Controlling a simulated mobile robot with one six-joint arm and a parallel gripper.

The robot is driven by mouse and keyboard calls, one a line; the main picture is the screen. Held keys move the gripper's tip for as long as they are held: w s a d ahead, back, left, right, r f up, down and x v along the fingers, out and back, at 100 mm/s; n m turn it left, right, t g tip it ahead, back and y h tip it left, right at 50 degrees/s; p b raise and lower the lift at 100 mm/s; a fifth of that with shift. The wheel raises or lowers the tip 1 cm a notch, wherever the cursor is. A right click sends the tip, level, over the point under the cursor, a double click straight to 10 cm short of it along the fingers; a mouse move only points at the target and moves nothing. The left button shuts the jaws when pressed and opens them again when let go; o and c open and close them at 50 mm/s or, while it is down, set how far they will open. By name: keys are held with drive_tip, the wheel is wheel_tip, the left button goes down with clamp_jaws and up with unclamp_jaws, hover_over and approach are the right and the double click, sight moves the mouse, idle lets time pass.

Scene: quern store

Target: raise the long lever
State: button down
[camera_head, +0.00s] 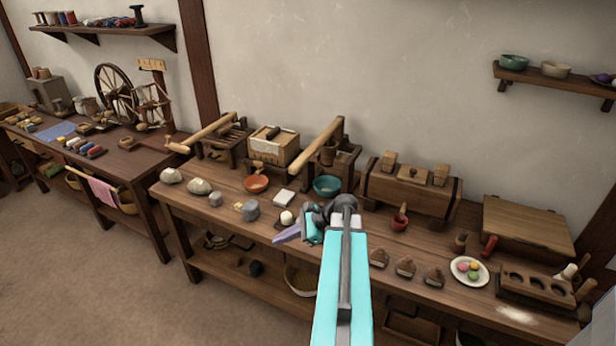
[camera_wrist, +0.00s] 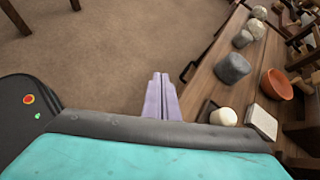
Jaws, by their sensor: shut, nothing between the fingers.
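Two wooden levers show in the head view. One pale lever (camera_head: 208,132) slants over a slatted wooden frame (camera_head: 225,143) at the left of the bench. Another pale lever (camera_head: 314,147) slopes down toward the front left from a dark wooden press (camera_head: 341,160) at mid-bench. I cannot tell for sure which is longer. My gripper (camera_head: 283,237) has lavender fingers, shut and empty, pointing left near the bench's front edge. It is in front of and apart from both levers. The fingers also show in the wrist view (camera_wrist: 160,95), with floor behind them.
The bench (camera_head: 350,238) holds an orange bowl (camera_head: 256,183), a teal bowl (camera_head: 327,186), a white candle (camera_head: 287,217), a white block (camera_head: 284,197) and grey stones (camera_head: 251,209). A wooden chest (camera_head: 408,191) stands right of the press. Open floor lies in front.

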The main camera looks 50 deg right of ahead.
drive_tip(key=s+d+r+m+t+h, duration=0.1)
drive_tip(key=s+d+r+m+t, duration=0.1)
drive_tip(key=d+r, duration=0.6)
drive_tip(key=s+d+r+m+t+h, duration=0.1)
drive_tip(key=s+d+r+m+t, duration=0.2)
drive_tip(key=s+d+r, duration=0.4)
wheel_tip(320, 180, up, 3)
drive_tip(key=shift+s+d+f+m+h, duration=0.1)
drive_tip(key=shift+s+d+m+h, duration=0.15)
drive_tip(key=shift+d+m+h, duration=0.45)
drive_tip(key=shift+a+y, duration=0.2)
drive_tip(key=shift+y, duration=0.1)
drive_tip(key=p+x, duration=0.1)
drive_tip(key=x, duration=0.9)
wheel_tip(320, 180, up, 4)
drive_tip(key=shift+p, duration=0.8)
